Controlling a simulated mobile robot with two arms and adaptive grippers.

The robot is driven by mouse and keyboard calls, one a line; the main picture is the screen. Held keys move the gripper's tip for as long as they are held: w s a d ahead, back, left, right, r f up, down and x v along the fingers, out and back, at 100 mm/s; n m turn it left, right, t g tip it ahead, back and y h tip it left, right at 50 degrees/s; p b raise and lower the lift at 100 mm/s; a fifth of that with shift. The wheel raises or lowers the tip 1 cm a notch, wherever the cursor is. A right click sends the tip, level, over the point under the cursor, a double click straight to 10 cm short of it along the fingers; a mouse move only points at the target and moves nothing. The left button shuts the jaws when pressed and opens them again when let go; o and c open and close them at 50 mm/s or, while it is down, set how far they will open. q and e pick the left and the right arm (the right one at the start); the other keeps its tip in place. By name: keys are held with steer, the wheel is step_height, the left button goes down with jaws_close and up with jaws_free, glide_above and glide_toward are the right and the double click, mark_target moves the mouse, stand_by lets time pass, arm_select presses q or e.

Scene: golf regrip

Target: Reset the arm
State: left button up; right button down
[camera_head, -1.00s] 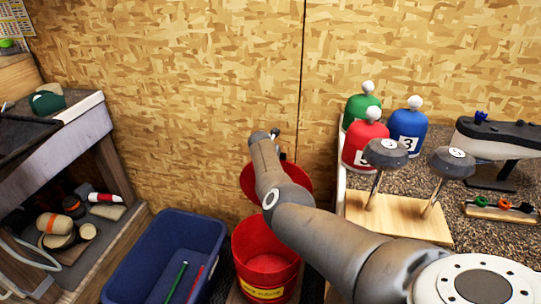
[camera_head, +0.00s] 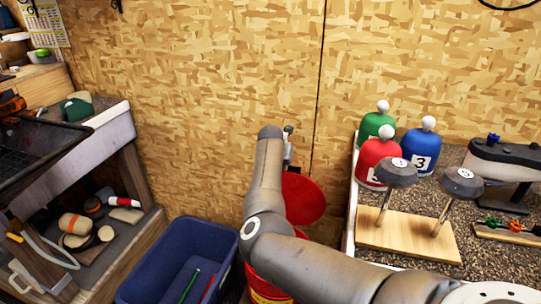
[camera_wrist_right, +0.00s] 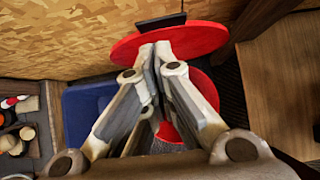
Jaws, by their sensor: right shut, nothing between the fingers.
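My right arm comes in from the lower right in the head view, bends at the elbow, and its forearm points up toward the wooden wall. The right gripper (camera_wrist_right: 155,48) is shut and empty in the right wrist view. Its fingertips appear in front of a round red lid (camera_wrist_right: 198,38); I cannot tell whether they touch it. In the head view the arm hides most of the gripper. The lid (camera_head: 303,199) is tilted beside the forearm, above a red bin (camera_head: 262,286) partly covered by the arm. My left gripper is not in view.
A blue bin (camera_head: 205,234) with a green and a red stick stands left of the red bin. A shelf unit (camera_head: 145,190) is at the left. The counter (camera_head: 490,248) at the right holds green, red and blue headcovers, two clubs on a wooden board, and other items.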

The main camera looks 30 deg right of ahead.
steer(key=s+d+f+n+t+h, duration=0.25)
steer(key=s+f+n+h, duration=0.3)
steer(key=f+n, duration=0.6)
steer(key=s+a+f+n+t+y, duration=0.1)
steer(key=s+a+f+n+y, duration=0.25)
steer(key=a+f+n, duration=0.4)
steer(key=s+a+f+n+t+y, duration=0.1)
steer(key=s+a+f+n+y, duration=0.1)
steer(key=s+a+f+n, duration=0.5)
steer(key=s+a+f+n+t+y, duration=0.1)
steer(key=s+a+f+n+y, duration=0.25)
steer(key=f+n, duration=0.65)
steer(key=s+a+f+n+g+y, duration=0.1)
steer(key=s+a+f+n+g, duration=0.2)
steer(key=s+f, duration=0.55)
steer(key=s+a+f+n+g+y, duration=0.2)
steer(key=s+a+f+n, duration=0.3)
steer(key=s, duration=0.7)
steer(key=s+f+n+g, duration=0.2)
steer(key=s, duration=0.9)
steer(key=s+a+f+n+g, duration=0.1)
steer(key=s+f+n+g, duration=0.1)
steer(key=s, duration=1)
steer(key=shift+s+f+n+g, duration=0.15)
steer(key=shift+f+n+g, duration=0.2)
steer(key=shift+f, duration=0.35)
